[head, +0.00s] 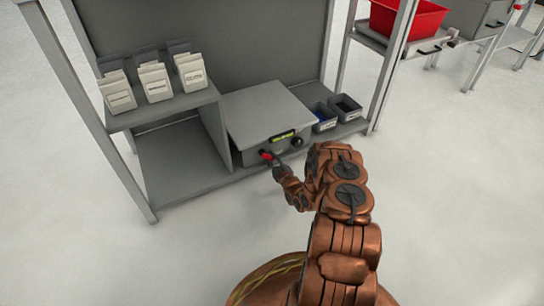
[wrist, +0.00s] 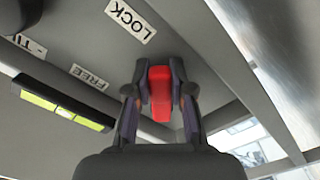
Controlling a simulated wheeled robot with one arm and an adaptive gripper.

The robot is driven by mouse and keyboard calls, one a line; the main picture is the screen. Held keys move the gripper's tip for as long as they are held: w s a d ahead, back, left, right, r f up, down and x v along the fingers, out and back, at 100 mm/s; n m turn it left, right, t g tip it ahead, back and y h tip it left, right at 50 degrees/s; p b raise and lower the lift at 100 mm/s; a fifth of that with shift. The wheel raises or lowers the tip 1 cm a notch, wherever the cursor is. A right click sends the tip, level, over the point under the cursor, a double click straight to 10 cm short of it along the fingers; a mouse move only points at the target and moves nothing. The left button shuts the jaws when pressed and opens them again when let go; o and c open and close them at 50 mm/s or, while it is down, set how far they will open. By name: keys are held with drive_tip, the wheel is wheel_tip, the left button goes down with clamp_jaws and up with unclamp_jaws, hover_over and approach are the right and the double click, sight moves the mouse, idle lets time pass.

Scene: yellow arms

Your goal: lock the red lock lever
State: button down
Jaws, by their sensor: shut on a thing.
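The red lock lever (wrist: 160,92) is on the front of a grey box (head: 268,112) on the workbench. In the wrist view it stands between the two fingers of my gripper (wrist: 160,88), which is shut on it. A "LOCK" label (wrist: 130,20) is just above and left of the lever, and a "FREE" label (wrist: 90,78) is further left and lower. In the head view only a small red part of the lever (head: 265,154) shows beside my gripper (head: 273,160). The lever's pivot is hidden.
A yellow-green level display (head: 284,136) and a dark round knob (head: 297,141) are on the box front. Two small bins (head: 335,108) stand right of the box. White holders (head: 137,85) stand on the shelf at left. The floor in front is clear.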

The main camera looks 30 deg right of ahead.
drive_tip(key=shift+f, duration=0.1)
idle(0.4)
drive_tip(key=c, duration=1.3)
unclamp_jaws()
drive_tip(key=shift+s, duration=0.1)
drive_tip(key=s, duration=0.8)
drive_tip(key=s+a, duration=0.1)
drive_tip(key=s, duration=0.2)
drive_tip(key=shift+s+a, duration=0.1)
drive_tip(key=shift+s, duration=0.3)
